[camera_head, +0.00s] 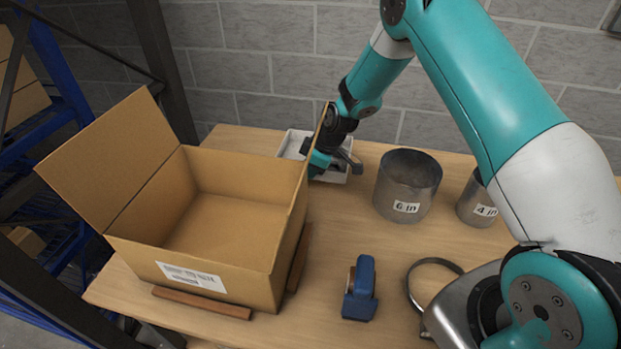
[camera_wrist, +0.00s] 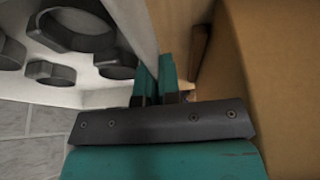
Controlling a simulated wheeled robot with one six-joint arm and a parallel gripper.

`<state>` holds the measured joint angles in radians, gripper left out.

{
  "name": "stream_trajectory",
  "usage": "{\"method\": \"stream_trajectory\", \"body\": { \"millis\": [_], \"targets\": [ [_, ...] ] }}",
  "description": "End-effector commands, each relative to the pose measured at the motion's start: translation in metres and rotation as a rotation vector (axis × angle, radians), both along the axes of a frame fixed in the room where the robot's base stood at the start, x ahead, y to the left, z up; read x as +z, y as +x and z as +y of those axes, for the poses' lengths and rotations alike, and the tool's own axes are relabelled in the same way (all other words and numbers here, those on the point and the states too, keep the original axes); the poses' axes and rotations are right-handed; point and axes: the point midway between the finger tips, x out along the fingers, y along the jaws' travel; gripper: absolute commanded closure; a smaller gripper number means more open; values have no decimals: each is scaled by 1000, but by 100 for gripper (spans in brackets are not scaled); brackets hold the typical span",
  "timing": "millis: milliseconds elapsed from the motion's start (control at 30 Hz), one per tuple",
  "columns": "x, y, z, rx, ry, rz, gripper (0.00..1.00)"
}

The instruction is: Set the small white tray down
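The small white tray (camera_head: 291,146) is at the back of the wooden table, partly hidden by the open box's right flap and by my gripper. In the wrist view the tray (camera_wrist: 92,98) fills the upper left, with several dark rings inside it. My gripper (camera_head: 318,165) is at the tray's near side. In the wrist view its teal fingers (camera_wrist: 157,82) are close together with the tray's wall between them. Whether the tray's underside touches the table cannot be told.
An open cardboard box (camera_head: 205,265) stands left of the tray, very near my gripper. A 6 in metal cylinder (camera_head: 407,185) and a 4 in one (camera_head: 474,205) stand right. A blue tool (camera_head: 360,290) and a metal band (camera_head: 412,290) lie in front.

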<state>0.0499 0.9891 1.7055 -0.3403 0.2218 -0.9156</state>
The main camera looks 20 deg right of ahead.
Motion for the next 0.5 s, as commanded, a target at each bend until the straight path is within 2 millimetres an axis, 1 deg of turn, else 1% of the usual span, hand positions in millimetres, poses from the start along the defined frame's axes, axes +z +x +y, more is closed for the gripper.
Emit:
{"method": "stream_trajectory", "body": {
  "millis": [167,300,400,500],
  "targets": [
    [-15,0,0,1,-1,-1,100],
    [-35,0,0,-1,0,0,100],
    [-46,1,0,-1,0,-2,100],
    [-49,1,0,0,0,-4,100]
  ]
}}
